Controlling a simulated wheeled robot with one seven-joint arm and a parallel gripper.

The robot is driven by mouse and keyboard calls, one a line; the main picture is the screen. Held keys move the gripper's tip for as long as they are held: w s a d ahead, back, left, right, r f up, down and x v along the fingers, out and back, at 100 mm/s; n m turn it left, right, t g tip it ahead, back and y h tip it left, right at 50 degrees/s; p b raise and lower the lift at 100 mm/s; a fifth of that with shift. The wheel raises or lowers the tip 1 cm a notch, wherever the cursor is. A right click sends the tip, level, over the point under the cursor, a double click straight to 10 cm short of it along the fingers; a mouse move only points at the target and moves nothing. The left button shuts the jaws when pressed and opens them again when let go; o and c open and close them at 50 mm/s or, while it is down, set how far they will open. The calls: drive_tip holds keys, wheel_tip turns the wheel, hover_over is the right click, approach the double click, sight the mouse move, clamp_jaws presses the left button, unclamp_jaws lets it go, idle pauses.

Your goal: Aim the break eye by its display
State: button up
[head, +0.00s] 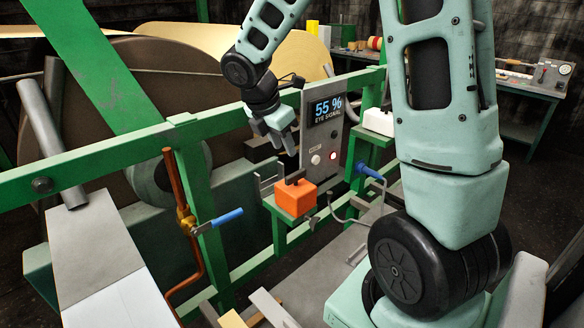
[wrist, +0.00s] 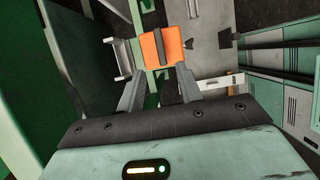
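The orange block (head: 296,197), likely the break eye, sits on a green bracket in the middle of the head view, with a dark grey fin on top. It also shows in the wrist view (wrist: 152,50), ahead of my fingertips. The display (head: 328,108) on the grey panel above and right of it reads 55 % EYE SIGNAL. My gripper (head: 283,146) is above the orange block, pointing down, apart from it. In the wrist view my gripper (wrist: 163,78) is open, its fingers spread with nothing held between them.
The grey panel (head: 310,133) carries a pale knob and a red-lit button, close beside my gripper. Green rails (head: 100,158) cross the scene. A copper pipe (head: 175,190) with a blue-handled valve stands left; a white box (head: 378,122) and blue handle (head: 371,173) stand right.

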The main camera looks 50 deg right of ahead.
sight(295, 173)
drive_tip(key=x, duration=1)
drive_tip(key=shift+f, duration=0.1)
clamp_jaws()
